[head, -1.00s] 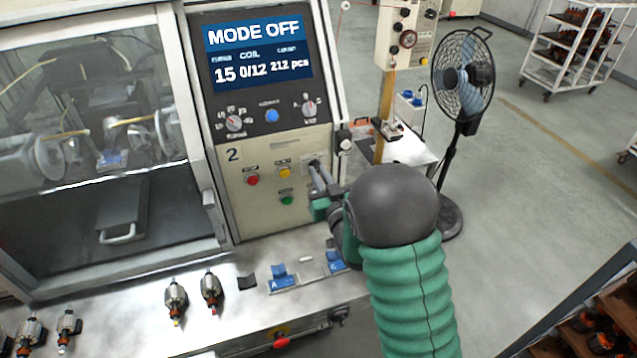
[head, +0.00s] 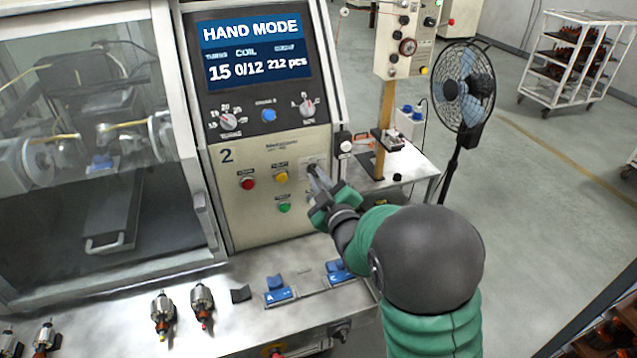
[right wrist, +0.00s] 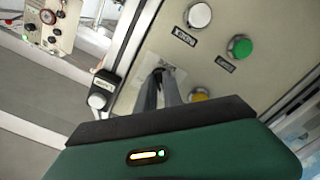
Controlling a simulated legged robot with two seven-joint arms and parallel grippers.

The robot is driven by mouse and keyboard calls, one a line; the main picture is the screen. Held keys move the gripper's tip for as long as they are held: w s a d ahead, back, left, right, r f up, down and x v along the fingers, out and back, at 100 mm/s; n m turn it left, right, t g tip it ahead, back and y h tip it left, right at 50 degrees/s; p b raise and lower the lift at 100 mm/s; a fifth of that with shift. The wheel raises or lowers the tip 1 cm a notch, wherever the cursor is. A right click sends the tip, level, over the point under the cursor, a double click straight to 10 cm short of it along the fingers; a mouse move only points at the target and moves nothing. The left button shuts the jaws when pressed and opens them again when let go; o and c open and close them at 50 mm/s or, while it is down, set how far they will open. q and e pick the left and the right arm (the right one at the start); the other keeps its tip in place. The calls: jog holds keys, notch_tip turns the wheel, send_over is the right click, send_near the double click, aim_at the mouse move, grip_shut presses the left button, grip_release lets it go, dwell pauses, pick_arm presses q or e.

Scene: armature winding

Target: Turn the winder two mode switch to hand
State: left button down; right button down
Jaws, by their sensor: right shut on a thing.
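The winder two panel (head: 265,212), marked with a 2, stands in the middle of the head view. Its screen (head: 255,50) reads HAND MODE. The mode switch (head: 312,168) is a dark knob on a pale plate at the panel's right side. My right gripper (head: 316,176) is shut on it. In the right wrist view the fingers (right wrist: 163,92) close on the dark switch (right wrist: 158,74), which they partly hide. My left gripper is not in view.
Red (head: 248,184), yellow (head: 281,177) and green (head: 284,208) buttons sit close left of the switch. Several armatures (head: 203,302) and blue holders (head: 277,290) are on the bench below. A fan (head: 463,88) and a small table (head: 405,165) stand to the right.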

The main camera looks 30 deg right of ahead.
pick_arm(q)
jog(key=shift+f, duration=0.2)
pick_arm(e)
jog(key=shift+n, duration=0.4)
jog(key=c, duration=1.5)
grip_release()
jog(key=shift+a, duration=0.1)
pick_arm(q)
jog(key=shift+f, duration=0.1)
pick_arm(e)
jog(key=shift+f, duration=0.15)
